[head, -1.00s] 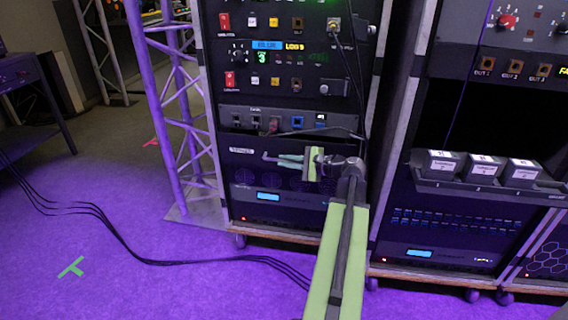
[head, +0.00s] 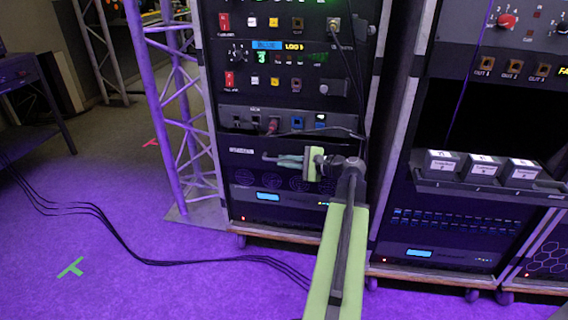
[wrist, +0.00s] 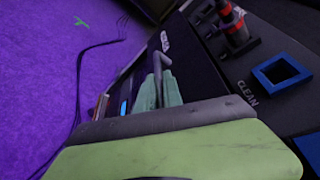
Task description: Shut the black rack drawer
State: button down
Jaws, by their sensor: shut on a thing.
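The black rack drawer (head: 240,165) is in the lower part of the left rack, with a small white label at its upper left. In the wrist view the fingers (wrist: 160,92) close around the handle (wrist: 163,62), with the dark drawer front behind. My wrist and arm hide the drawer's right part.
A truss tower (head: 178,120) stands close at the left. A right rack (head: 440,225) holds a shelf of small boxes (head: 480,168). Cables (head: 150,262) cross the purple floor.

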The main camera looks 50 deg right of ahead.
aim_at(295, 154)
jog(key=shift+w+d, duration=0.4)
jog(key=shift+d, duration=0.25)
jog(key=shift+w+d, duration=0.35)
jog(key=shift+d, duration=0.35)
jog(key=shift+w+d, duration=0.4)
jog(key=shift+d, duration=0.25)
jog(key=c, duration=1.8)
grip_release()
jog(key=shift+o, duration=0.2)
